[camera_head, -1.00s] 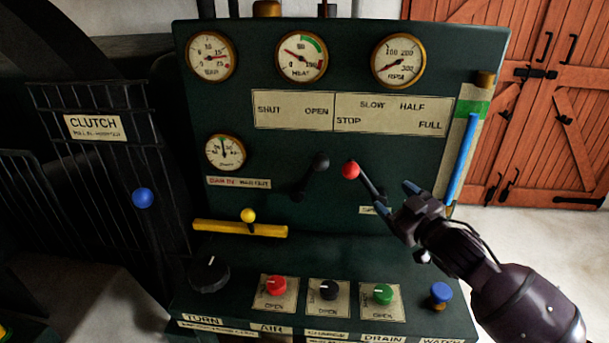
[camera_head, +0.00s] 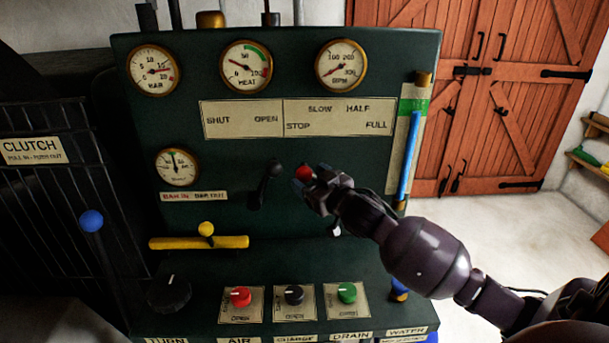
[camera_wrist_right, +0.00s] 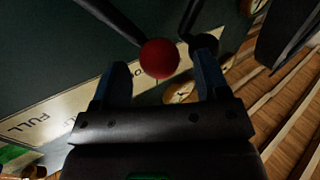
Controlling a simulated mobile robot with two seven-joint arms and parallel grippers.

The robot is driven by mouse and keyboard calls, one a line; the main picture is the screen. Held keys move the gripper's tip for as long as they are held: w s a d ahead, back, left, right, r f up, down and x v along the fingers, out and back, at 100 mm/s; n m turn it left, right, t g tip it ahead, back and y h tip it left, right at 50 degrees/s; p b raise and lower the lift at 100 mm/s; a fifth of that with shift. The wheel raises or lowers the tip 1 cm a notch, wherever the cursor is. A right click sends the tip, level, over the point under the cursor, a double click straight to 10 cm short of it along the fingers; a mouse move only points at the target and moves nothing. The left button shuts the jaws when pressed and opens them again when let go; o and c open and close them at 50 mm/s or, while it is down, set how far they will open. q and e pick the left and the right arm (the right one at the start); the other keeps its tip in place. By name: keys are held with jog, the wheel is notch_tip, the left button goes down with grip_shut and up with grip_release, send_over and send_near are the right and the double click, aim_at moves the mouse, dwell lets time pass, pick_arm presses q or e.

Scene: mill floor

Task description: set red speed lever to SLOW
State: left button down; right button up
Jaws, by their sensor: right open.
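The red ball knob of the speed lever (camera_head: 304,173) stands in front of the green panel, below the STOP/SLOW/HALF/FULL plate (camera_head: 336,117). My right gripper (camera_head: 304,186) is at the knob, its jaws open. In the right wrist view the red knob (camera_wrist_right: 160,58) lies between the two blue-tipped fingers (camera_wrist_right: 158,78), toward their tips, with gaps at the sides. The lever's rod (camera_wrist_right: 110,20) shows there; in the head view my gripper hides most of it. My left gripper is not in view.
A black-knobbed lever (camera_head: 267,180) stands close to the left of the red knob. A yellow knob (camera_head: 206,229) and bar, a blue-knobbed clutch lever (camera_head: 92,221), and red, black and green valve knobs (camera_head: 346,293) are nearby. A blue gauge tube (camera_head: 408,158) is at right.

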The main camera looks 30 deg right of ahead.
jog(key=shift+w, duration=0.95)
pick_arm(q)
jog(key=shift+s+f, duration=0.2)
pick_arm(e)
jog(key=shift+w, duration=0.35)
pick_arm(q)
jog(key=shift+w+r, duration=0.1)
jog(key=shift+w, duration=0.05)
